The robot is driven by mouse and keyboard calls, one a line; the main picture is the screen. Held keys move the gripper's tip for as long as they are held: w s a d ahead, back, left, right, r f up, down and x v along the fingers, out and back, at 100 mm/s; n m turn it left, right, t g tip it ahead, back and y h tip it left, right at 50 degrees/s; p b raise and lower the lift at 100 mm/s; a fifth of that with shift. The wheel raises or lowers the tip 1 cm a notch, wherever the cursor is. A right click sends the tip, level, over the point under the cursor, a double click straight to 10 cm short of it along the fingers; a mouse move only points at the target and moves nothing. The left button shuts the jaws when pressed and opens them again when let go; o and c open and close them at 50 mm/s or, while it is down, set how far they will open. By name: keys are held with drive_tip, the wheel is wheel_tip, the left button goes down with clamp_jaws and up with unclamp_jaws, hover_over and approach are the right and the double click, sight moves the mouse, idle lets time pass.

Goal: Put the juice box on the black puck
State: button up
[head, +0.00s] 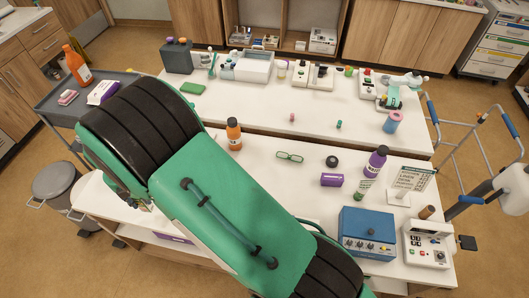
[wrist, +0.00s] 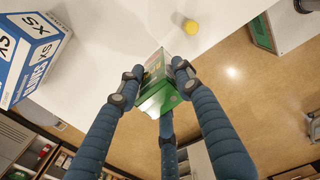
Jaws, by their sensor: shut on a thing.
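My gripper (wrist: 152,84) has blue segmented fingers, closed around a green juice box (wrist: 156,102) in the wrist view. The box is tilted in that picture and partly covered by the fingers. In the head view my own arm hides the gripper and the juice box. A small black round thing, which looks like the black puck (head: 332,161), sits on the white table (head: 270,190) in the head view, right of my arm. The puck cannot be made out in the wrist view.
Near the puck are green glasses (head: 289,156), a purple box (head: 332,180) and a purple bottle (head: 376,162). An orange bottle (head: 233,134) stands beside my arm. A blue device (head: 367,233) is at the front right. The wrist view shows a blue-white box (wrist: 28,55) and a yellow-topped thing (wrist: 190,26).

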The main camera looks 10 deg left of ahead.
drive_tip(key=shift+w, duration=0.15)
